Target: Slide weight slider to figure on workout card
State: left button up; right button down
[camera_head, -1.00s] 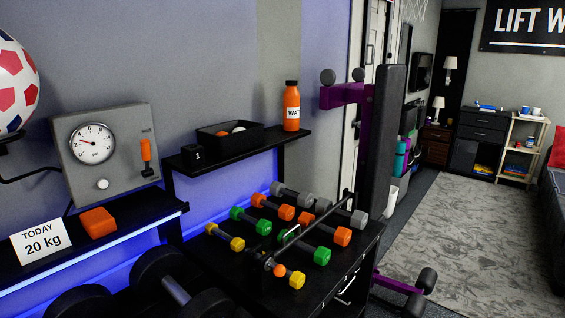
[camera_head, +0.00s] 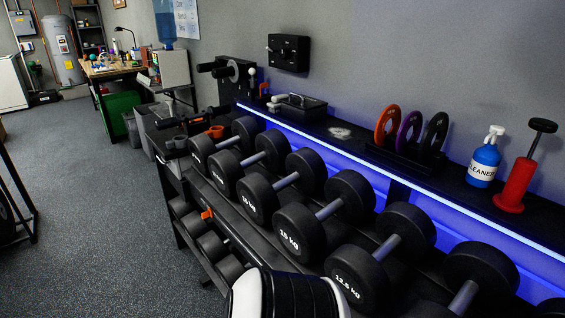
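Neither the workout card nor a weight slider that I can make out is in view now. The card reading "TODAY 20 kg" shows only in the earlier frame, on a shelf beside a grey panel with a dial. Neither of my grippers is in view; a white and black rounded part, probably one of my arm links, shows at the bottom middle.
A rack of large black dumbbells (camera_head: 299,226) fills the lower right. The blue-lit shelf (camera_head: 338,146) above holds coloured plates (camera_head: 410,130), a cleaner bottle (camera_head: 484,162) and a red pump (camera_head: 517,185). A workbench (camera_head: 115,70) stands far left.

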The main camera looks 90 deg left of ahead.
aim_at(210, 213)
jog(key=u, duration=3.35)
